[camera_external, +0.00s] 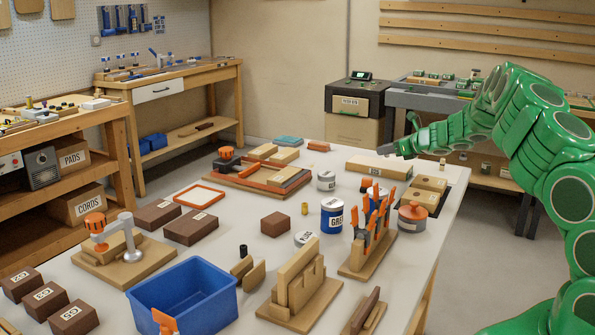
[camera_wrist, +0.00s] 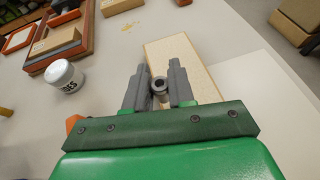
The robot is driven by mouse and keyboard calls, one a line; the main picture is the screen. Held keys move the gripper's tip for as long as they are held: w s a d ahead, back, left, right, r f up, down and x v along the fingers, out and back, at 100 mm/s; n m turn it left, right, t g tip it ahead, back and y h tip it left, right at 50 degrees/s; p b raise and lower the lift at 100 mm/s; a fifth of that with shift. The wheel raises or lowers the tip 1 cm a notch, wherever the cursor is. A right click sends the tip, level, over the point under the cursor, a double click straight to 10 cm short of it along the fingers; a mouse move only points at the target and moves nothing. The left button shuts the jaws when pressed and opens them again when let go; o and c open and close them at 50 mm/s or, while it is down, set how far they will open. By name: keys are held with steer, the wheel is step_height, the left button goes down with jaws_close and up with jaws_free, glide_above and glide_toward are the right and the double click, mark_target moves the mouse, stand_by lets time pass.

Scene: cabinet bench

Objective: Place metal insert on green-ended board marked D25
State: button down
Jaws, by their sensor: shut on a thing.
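My gripper (camera_wrist: 159,76) is shut on a small grey metal insert (camera_wrist: 159,86), a ring with a dark hole, held between the two grey fingertips. In the wrist view a pale wooden board (camera_wrist: 185,52) lies beyond and under the fingertips; no green end or D25 mark is readable on it. In the external view my gripper (camera_external: 386,150) is above the far right of the white bench, over the left part of a long pale board (camera_external: 376,168). The insert cannot be made out there. The gap between insert and board is hard to judge.
A white jar (camera_wrist: 64,76) stands left of the board. A white sheet (camera_wrist: 268,110) lies right of the board.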

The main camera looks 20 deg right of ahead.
mark_target(384, 167)
steer(key=shift+w+f, duration=0.3)
steer(key=shift+f, duration=1.55)
steer(key=shift+f, duration=0.1)
steer(key=c, duration=1)
jaws_free()
steer(key=shift+o, duration=0.2)
steer(key=shift+d, duration=0.1)
steer(key=shift+v, duration=1.55)
steer(key=v, duration=0.9)
